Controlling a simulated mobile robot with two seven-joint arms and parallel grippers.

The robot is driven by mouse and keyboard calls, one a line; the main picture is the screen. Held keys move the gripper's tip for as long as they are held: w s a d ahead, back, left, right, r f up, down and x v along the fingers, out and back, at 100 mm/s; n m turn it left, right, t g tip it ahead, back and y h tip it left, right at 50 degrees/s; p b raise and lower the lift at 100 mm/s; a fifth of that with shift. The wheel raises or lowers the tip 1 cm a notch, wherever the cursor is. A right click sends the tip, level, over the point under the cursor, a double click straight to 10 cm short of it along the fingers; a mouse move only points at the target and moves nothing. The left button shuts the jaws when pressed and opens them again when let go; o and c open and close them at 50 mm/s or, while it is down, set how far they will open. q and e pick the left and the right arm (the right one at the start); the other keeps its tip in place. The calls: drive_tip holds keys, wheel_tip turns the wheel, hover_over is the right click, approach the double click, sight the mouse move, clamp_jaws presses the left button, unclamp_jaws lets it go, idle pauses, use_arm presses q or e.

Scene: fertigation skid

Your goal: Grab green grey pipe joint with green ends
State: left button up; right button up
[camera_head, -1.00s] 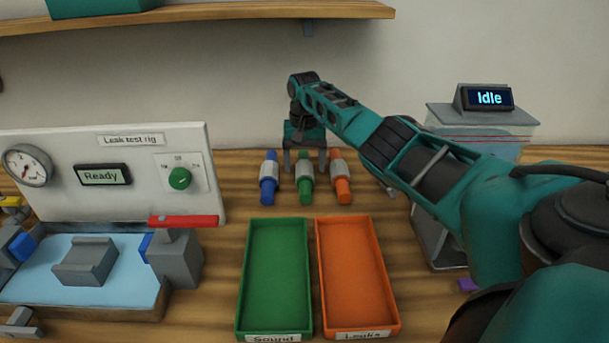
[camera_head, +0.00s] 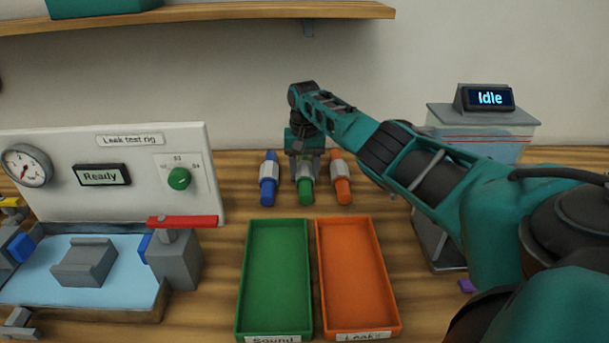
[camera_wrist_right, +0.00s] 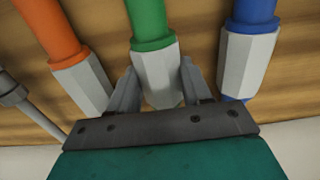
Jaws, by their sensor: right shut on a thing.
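The pipe joint with green ends and a grey middle (camera_head: 305,185) lies on the wooden table between a blue-ended joint (camera_head: 269,180) and an orange-ended joint (camera_head: 341,180). My right gripper (camera_head: 305,172) reaches down over it from behind and is shut on its grey middle. In the right wrist view the gripper's fingers (camera_wrist_right: 155,85) stand on both sides of the grey part of the green-ended joint (camera_wrist_right: 152,60). The far end of that joint is hidden by the gripper. My left gripper is not in view.
The leak test rig (camera_head: 130,185) is at left. A clear-sided box with an Idle display (camera_head: 490,97) is at right, partly behind my right arm.

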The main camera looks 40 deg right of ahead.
drive_tip(key=shift+c, duration=0.6)
